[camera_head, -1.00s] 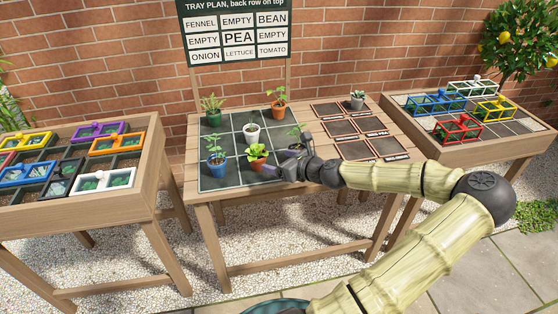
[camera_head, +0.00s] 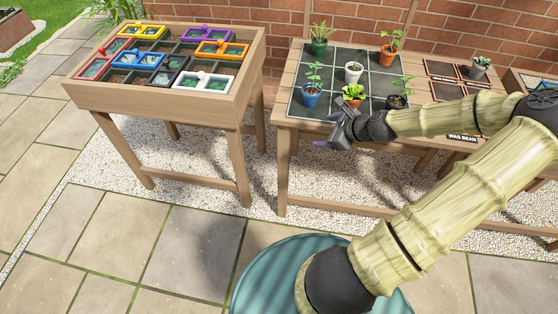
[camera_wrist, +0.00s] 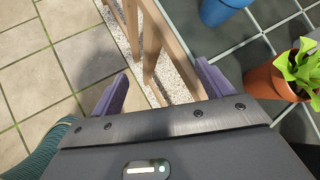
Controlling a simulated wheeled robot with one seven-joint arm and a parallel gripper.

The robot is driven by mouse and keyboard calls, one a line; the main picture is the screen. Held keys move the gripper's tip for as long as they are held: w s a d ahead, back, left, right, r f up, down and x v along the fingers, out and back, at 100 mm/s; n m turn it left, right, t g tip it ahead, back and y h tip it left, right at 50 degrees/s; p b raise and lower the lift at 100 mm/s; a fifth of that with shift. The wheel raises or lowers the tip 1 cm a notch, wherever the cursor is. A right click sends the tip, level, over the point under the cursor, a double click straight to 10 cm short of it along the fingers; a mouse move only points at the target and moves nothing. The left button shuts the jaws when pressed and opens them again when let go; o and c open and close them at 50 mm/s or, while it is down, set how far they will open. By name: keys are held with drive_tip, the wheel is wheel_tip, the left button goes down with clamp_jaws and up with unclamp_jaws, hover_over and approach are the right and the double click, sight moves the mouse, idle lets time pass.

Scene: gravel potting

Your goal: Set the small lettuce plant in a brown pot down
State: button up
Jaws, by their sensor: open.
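The small lettuce plant (camera_head: 353,91) stands upright in its brown-orange pot (camera_head: 352,102) in the front row, middle square of the dark gridded tray (camera_head: 318,70). In the wrist view its pot (camera_wrist: 270,81) and leaves (camera_wrist: 301,68) show at the right edge, outside the fingers. My gripper (camera_head: 334,132) is just in front of the lettuce, by the table's front edge, and apart from the pot. In the wrist view my gripper (camera_wrist: 161,72) has its purple fingers spread with nothing between them.
A blue pot (camera_head: 312,98) is left of the lettuce and a dark pot (camera_head: 397,101) right. A white pot (camera_head: 353,75) stands behind. A green pot (camera_head: 319,47) and an orange pot (camera_head: 388,56) are in the back row. A planter table (camera_head: 190,95) with coloured frames stands left.

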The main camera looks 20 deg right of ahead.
drive_tip(key=s+a+f+n+g, duration=0.2)
drive_tip(key=s+a+n+g, duration=0.25)
drive_tip(key=a+n, duration=0.65)
drive_tip(key=s+a+r+n+g+h, duration=0.1)
drive_tip(key=s+a+r+n+h, duration=0.2)
drive_tip(key=s+a+r+n, duration=0.4)
wheel_tip(320, 180, up, 4)
drive_tip(key=a+n, duration=0.2)
drive_tip(key=n, duration=0.7)
drive_tip(key=shift+f+g, duration=0.2)
drive_tip(key=shift+g, duration=0.15)
